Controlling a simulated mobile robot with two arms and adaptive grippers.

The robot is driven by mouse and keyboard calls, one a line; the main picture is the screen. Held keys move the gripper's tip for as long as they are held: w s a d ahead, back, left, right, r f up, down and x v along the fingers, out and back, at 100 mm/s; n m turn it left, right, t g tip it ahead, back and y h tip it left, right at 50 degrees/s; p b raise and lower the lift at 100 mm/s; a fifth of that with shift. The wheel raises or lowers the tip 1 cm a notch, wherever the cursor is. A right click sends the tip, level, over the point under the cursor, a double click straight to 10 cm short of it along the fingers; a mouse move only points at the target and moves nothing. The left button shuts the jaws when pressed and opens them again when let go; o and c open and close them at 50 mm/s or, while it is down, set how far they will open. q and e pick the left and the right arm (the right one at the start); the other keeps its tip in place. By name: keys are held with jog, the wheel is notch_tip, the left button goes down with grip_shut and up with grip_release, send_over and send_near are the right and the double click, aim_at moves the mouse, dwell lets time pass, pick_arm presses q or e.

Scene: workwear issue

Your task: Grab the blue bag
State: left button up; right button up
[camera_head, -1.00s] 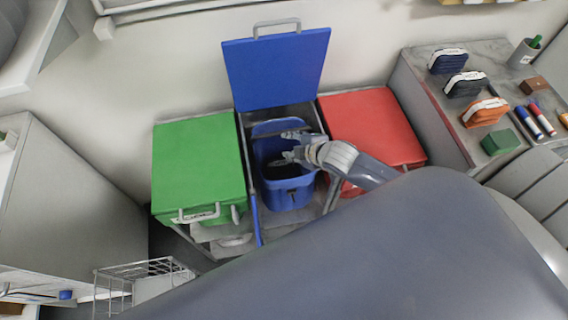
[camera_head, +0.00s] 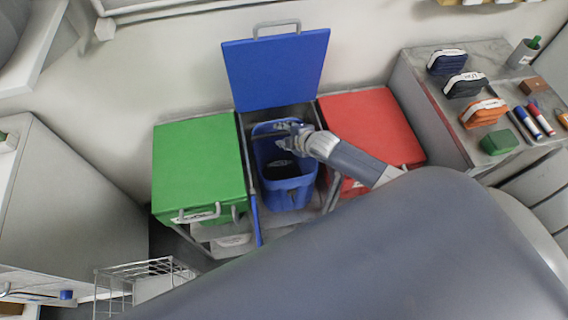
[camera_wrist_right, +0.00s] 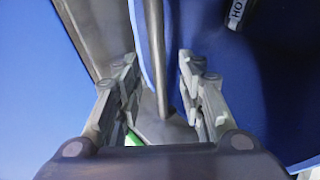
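The blue bag (camera_head: 288,195) stands open in the middle bay of the sorting stand, under the raised blue lid (camera_head: 278,70). Its mouth faces up and its inside looks dark. My right gripper (camera_head: 284,134) is over the bag's mouth at its back part. In the right wrist view my right gripper (camera_wrist_right: 158,88) has its two fingers apart. A grey bar and the bag's pale blue rim show between them, with the blue bag wall (camera_wrist_right: 265,90) on the right. I cannot tell whether the fingers touch the rim. My left gripper is not in view.
A green lid (camera_head: 198,165) closes the left bay and a red lid (camera_head: 372,130) the right one. A grey counter (camera_head: 425,85) with cases and markers stands at the right. A wire basket (camera_head: 140,270) is at the lower left.

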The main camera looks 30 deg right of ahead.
aim_at(282, 132)
jog(key=shift+x, duration=1.55)
grip_shut()
jog(key=shift+w+r, duration=0.1)
